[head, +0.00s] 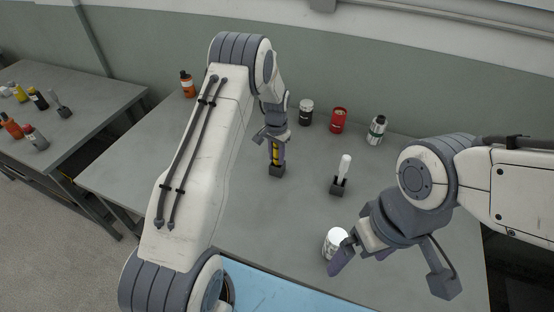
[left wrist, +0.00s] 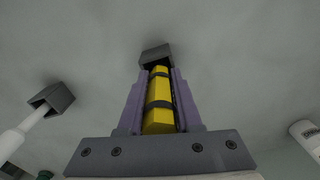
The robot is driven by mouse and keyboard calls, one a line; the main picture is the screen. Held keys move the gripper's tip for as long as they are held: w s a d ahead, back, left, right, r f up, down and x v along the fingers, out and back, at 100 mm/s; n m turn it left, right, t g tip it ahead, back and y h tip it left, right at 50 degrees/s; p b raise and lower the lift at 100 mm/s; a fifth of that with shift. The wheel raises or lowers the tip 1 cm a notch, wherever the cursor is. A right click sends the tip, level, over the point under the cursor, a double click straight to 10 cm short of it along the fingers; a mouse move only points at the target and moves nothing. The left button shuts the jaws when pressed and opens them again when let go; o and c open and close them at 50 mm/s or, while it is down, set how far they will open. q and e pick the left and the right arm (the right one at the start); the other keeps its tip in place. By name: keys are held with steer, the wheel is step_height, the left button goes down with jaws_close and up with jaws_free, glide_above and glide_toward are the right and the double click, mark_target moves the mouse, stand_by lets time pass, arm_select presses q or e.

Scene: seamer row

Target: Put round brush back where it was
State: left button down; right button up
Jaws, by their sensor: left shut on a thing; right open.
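The yellow-handled tool with black bands (head: 275,155), which I take for the round brush, stands upright at mid table. My left gripper (head: 276,150) is shut on its handle. The handle also fills the gap between the fingers in the left wrist view (left wrist: 159,105). A dark square block (head: 277,171) is at its lower end, at or close to the grey table (head: 230,190); I cannot tell whether they touch. The bristles are not visible. My right gripper (head: 392,270) is open and empty near the table's front right.
A white-handled tool in a dark block (head: 338,188) stands to the right. A white jar (head: 335,241) is beside my right gripper's finger. A black jar (head: 306,112), red can (head: 338,121), white-green bottle (head: 376,131) and orange bottle (head: 187,84) stand at the back.

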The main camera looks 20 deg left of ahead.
arm_select(q)
steer(key=shift+f, duration=0.15)
steer(key=c, duration=0.6)
jaws_free()
